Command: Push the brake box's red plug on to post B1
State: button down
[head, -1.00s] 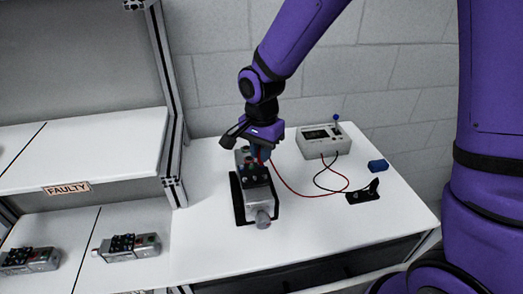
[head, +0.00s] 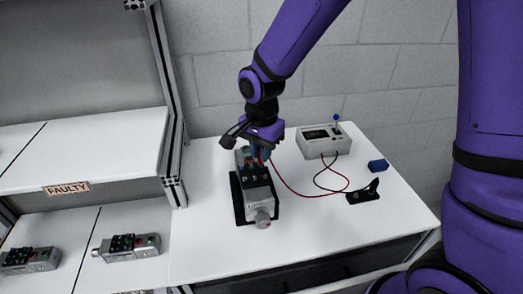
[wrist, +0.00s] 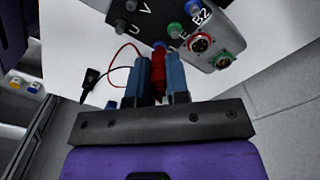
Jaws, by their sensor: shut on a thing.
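My gripper (wrist: 160,82) is shut on the red plug (wrist: 158,88), whose red lead trails off to the left in the wrist view. A blue post top (wrist: 160,46) shows just beyond the plug's tip; its label is hidden, and I cannot tell whether plug and post touch. A blue post (wrist: 193,7) beside the label B2 and a green post (wrist: 178,30) stand to its right. In the head view my gripper (head: 262,152) is over the far end of the grey motor (head: 259,198) in its black cradle. The brake box (head: 322,142) stands behind on the right.
A black stand (head: 364,194) and a blue block (head: 377,165) lie on the right of the white bench (head: 310,232). The red and black leads cross the bench. Other motors (head: 128,247) lie on the left shelf, below the FAULTY label (head: 67,188).

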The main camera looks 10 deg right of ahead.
jog(key=shift+f, duration=0.15)
jog(key=c, duration=1)
grip_release()
jog(key=shift+r, duration=3.5)
jog(key=shift+r, duration=0.1)
jog(key=s+d+r+n+t, duration=0.1)
jog(key=s+d+r+n, duration=0.2)
jog(key=s+d+r, duration=0.2)
jog(key=s+d+r+n+t, duration=0.2)
jog(key=s+d+r, duration=0.3)
jog(key=s+d, duration=0.3)
jog(key=s+d+r+n+t, duration=0.2)
jog(key=s+d+r+n, duration=0.1)
jog(key=s+d+r, duration=0.2)
jog(key=shift+s+d+r+n, duration=0.2)
jog(key=shift+s+d, duration=0.2)
jog(key=shift+s, duration=0.05)
jog(key=shift+s+d+r+n, duration=0.15)
jog(key=shift+s+d+n, duration=0.05)
jog(key=shift+s+d, duration=0.25)
